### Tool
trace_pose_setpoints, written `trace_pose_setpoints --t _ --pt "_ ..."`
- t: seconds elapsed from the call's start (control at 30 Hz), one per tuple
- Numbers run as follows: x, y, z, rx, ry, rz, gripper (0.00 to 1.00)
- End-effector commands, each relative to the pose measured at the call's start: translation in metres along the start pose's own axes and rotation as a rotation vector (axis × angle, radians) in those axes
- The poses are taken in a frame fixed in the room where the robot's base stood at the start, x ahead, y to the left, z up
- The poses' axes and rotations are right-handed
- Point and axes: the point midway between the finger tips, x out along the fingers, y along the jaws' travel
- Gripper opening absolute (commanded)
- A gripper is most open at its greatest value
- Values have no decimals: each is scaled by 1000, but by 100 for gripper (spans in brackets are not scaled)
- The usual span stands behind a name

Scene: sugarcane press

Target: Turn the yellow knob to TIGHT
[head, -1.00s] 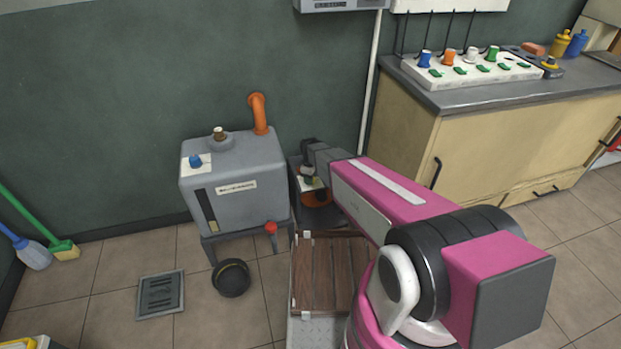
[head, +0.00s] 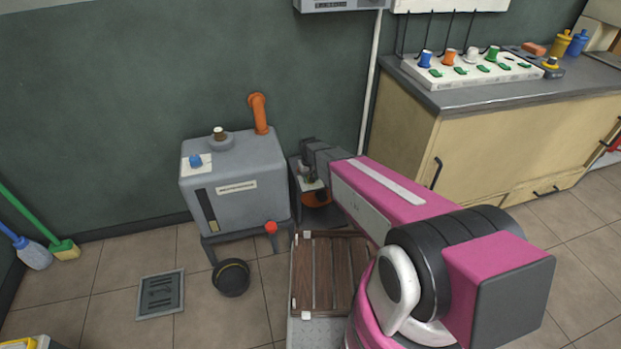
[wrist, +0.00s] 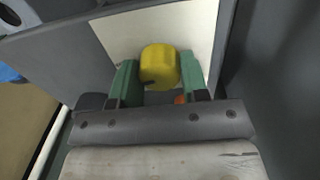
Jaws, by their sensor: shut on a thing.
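The yellow knob (wrist: 158,66) sits on a pale plate (wrist: 205,22) in the wrist view. A dark mark shows on the knob's near side. My gripper (wrist: 158,80) has its two green fingers on either side of the knob and is shut on it. No TIGHT label is readable. In the head view my gripper (head: 309,180) reaches down to a dark machine (head: 322,215) beside the grey tank, and my arm hides the knob there.
A grey tank (head: 235,180) with an orange pipe, a blue knob and a red knob stands left of the machine. A wooden slatted platform (head: 325,275) lies in front. A counter (head: 500,100) with a row of coloured knobs stands at right.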

Motion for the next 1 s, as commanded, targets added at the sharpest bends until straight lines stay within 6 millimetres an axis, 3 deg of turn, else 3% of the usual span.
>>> trace_pose_setpoints --t 0.4,0.97,1.0 --pt "0 0 0 185 -7 0 18" --pt "0 0 0 211 -7 0 18" --pt "0 0 0 211 -7 0 54"
